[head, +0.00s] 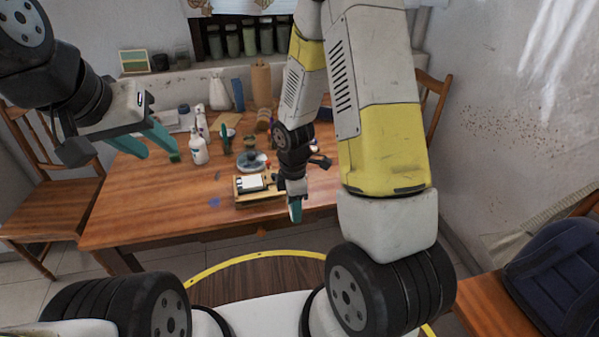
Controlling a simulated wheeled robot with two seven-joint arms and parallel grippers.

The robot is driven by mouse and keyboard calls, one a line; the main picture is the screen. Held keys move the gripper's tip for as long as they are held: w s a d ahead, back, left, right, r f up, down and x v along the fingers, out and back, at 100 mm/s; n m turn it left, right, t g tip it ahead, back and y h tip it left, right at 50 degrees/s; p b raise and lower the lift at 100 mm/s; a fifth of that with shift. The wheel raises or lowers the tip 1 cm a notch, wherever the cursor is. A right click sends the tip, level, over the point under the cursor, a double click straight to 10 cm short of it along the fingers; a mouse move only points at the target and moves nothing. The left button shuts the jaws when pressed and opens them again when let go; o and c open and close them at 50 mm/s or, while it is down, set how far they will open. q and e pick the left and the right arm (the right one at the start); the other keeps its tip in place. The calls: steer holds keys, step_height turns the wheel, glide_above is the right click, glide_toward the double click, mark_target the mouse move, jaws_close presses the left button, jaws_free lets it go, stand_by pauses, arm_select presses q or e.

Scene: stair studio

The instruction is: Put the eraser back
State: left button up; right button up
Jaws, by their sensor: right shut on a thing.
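My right gripper (295,215) is low over the table's front edge, just right of a small wooden tray (262,203). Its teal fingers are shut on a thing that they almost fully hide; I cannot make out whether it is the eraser. I cannot pick out an eraser elsewhere. The tray holds a white and black flat item (250,182). My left gripper (160,155) is open and empty above the table's left side, its two teal fingers apart.
The wooden table (150,205) has a clear front left. A white bottle (198,150), a round dish (252,162) and several jars stand behind the tray. Wooden chairs (50,195) flank it. A dark blue backpack (555,265) sits at the right.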

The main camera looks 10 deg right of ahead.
steer(key=w+d, duration=0.2)
steer(key=w, duration=0.2)
steer(key=w+d+f, duration=0.1)
steer(key=w, duration=0.3)
steer(key=w+d, duration=0.2)
steer(key=w, duration=0.2)
steer(key=shift+d+f, duration=0.15)
steer(key=shift+d, duration=0.15)
steer(key=shift+f, duration=1.75)
steer(key=o, duration=1.2)
steer(key=shift+f, duration=0.1)
